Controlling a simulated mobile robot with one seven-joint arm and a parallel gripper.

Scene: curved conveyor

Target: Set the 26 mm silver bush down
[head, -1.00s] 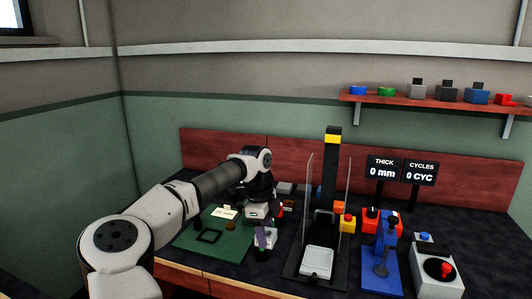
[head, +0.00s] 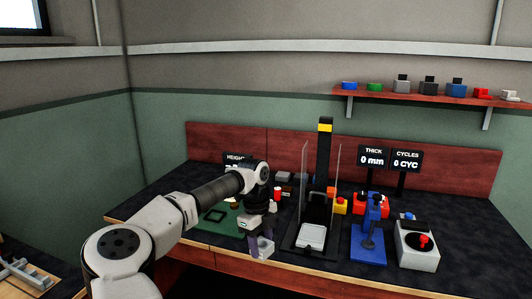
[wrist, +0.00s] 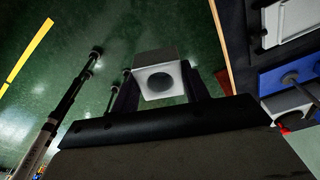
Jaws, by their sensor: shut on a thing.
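The silver bush (head: 266,249) shows in the head view as a small pale grey block at the table's front edge. In the wrist view it is a square-faced block (wrist: 155,58) with a round dark bore facing the camera. My gripper (head: 261,243) points down and is shut on it, with a dark finger on each side in the wrist view (wrist: 157,88). The bush appears held out past the table edge, with green floor behind it in the wrist view. Its far side is hidden.
A green mat (head: 232,226) with a dark square outline lies left of my gripper. A press with a pale plate (head: 311,236) and clear guards stands to the right. Further right are a blue stand (head: 369,248) and a grey box with a red knob (head: 416,249).

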